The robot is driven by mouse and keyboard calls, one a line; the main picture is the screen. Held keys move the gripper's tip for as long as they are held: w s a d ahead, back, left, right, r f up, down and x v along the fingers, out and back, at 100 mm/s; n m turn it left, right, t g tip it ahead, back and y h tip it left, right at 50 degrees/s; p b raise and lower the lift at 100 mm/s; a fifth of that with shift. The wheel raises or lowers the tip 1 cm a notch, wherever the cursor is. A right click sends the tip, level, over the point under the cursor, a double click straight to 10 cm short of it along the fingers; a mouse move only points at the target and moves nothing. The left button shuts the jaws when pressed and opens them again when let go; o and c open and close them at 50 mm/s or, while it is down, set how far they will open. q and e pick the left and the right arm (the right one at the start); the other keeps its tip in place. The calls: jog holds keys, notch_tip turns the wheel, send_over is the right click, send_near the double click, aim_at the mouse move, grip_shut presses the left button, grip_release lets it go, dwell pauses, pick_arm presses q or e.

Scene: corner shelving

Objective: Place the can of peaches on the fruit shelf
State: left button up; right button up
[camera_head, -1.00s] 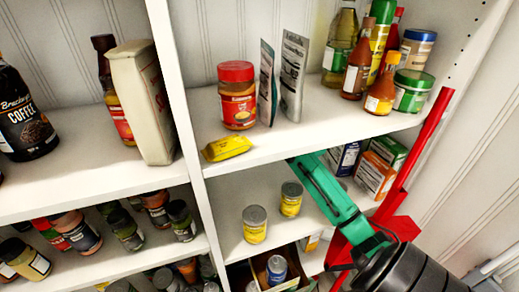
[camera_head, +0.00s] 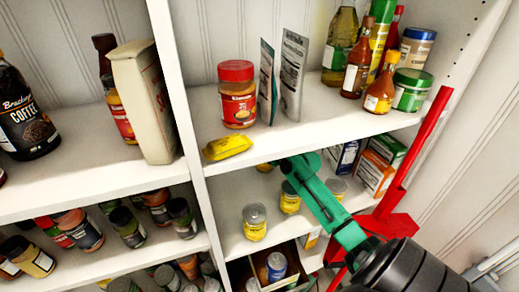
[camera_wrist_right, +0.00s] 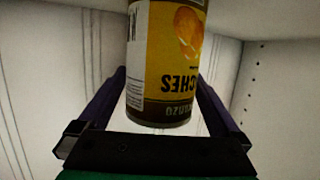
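The can of peaches (camera_wrist_right: 165,60) has a yellow label with dark bands. It fills the middle of the right wrist view, its lettering upside down there, with a finger against each side. My right gripper (camera_wrist_right: 161,75) is shut on it. In the head view my green right wrist reaches under the upper shelf, and its fingertips are mostly hidden by the shelf edge. A bit of the yellow can (camera_head: 265,167) shows just below that edge. The fruit shelf appears to be this lower shelf (camera_head: 228,225), with yellow-labelled cans (camera_head: 254,222) on it. My left gripper is not in view.
Another yellow can (camera_head: 290,198) stands close to my right wrist, and a can (camera_head: 336,187) shows just right of it. Boxes (camera_head: 374,172) stand at the right. The upper shelf (camera_head: 300,133) is close overhead. A bin (camera_head: 290,280) sits below.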

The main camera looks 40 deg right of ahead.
jog(key=v, duration=0.6)
jog(key=shift+s+r+b, duration=0.15)
jog(key=shift+s+b, duration=0.25)
jog(key=shift+s+r, duration=0.2)
jog(key=shift+s, duration=0.15)
